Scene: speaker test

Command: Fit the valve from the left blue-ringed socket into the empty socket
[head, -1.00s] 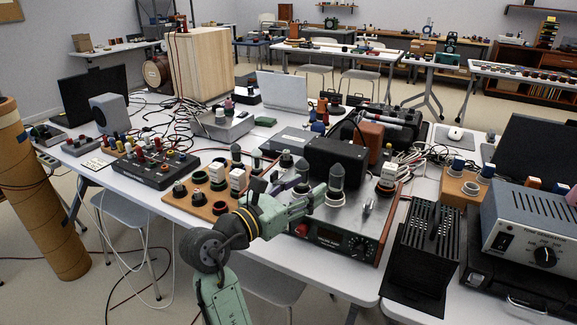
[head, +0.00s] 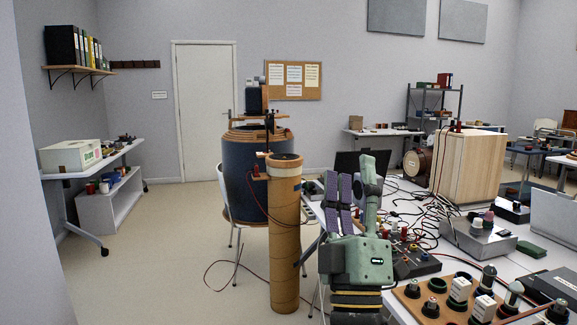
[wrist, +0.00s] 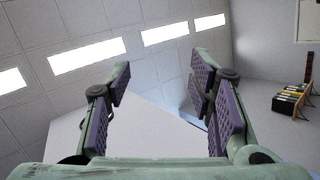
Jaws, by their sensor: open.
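My gripper (head: 342,185) is raised, with purple-padded fingers pointing up, near the table's left end in the head view. In the wrist view my gripper (wrist: 162,85) has its fingers wide apart with nothing between them. A wooden board (head: 408,299) at the lower right of the head view carries dark round sockets, small white boxes and grey-topped, valve-like parts (head: 488,274). I cannot make out a blue-ringed socket or the empty socket in either current view.
A tall cardboard tube (head: 285,240) stands left of my gripper, beside a large blue drum (head: 238,180). A dark control box (head: 415,263), cables and a wooden cabinet (head: 470,165) crowd the table. Open floor (head: 150,270) lies to the left. The wrist view faces ceiling lights (wrist: 88,55) and wall.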

